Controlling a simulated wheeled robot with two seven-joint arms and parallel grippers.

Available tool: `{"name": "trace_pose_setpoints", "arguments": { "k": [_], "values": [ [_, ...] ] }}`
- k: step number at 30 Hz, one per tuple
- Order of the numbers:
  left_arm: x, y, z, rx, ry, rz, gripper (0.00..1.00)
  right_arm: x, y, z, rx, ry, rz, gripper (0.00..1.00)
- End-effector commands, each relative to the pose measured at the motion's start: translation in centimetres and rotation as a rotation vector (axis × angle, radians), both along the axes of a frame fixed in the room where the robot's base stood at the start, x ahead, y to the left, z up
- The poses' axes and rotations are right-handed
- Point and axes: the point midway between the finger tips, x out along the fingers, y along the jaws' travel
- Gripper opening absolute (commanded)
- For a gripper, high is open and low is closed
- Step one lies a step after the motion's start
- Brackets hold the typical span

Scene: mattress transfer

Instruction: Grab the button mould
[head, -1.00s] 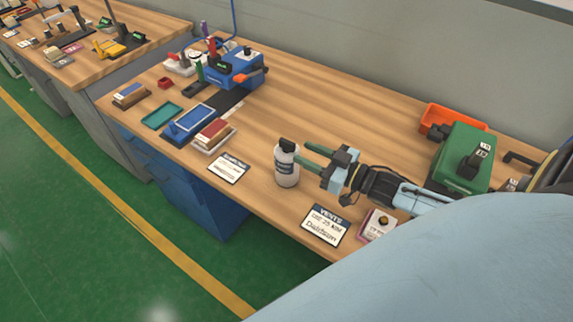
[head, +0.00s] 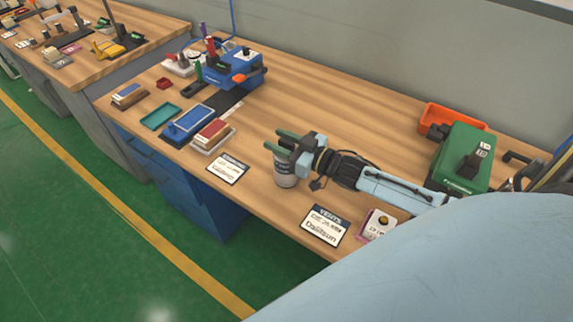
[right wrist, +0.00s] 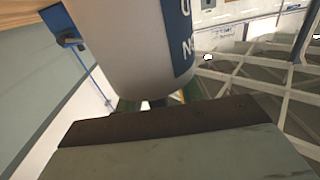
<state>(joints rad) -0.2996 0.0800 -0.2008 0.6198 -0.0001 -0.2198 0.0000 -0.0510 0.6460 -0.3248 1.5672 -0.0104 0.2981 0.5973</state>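A grey-white bottle (head: 285,178) with a dark label stands near the front edge of the table. My right gripper (head: 274,140) is around its upper part, with its greenish fingers open on either side. In the right wrist view the bottle (right wrist: 135,45) fills the upper middle, very close to a finger; firm contact cannot be told. No object is clearly marked as the button mould. A small pale block with a dark and yellow round top (head: 381,222) sits right of the bottle, beside my right arm. My left gripper is not in view.
Two label cards (head: 228,169) and (head: 325,225) lie along the front edge. A green machine (head: 462,158) and an orange bin (head: 440,116) stand at right. A blue device (head: 234,66), blue tray (head: 187,124) and teal tray (head: 161,116) are at left. The table's back middle is clear.

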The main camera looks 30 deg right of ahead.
Motion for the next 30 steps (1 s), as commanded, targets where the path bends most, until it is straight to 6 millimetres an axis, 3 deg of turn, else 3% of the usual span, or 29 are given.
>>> {"name": "trace_pose_setpoints", "arguments": {
  "k": [2, 11, 30],
  "values": [
    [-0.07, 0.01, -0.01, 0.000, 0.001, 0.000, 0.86, -0.02, -0.01, 0.00, 0.000, 0.000, 0.000, 0.37],
    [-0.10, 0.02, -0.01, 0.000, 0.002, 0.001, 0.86, -0.04, -0.03, 0.00, -0.001, 0.000, 0.000, 0.00],
    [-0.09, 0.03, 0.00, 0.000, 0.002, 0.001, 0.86, -0.05, -0.03, -0.01, -0.001, 0.000, 0.000, 0.00]
  ]
}}
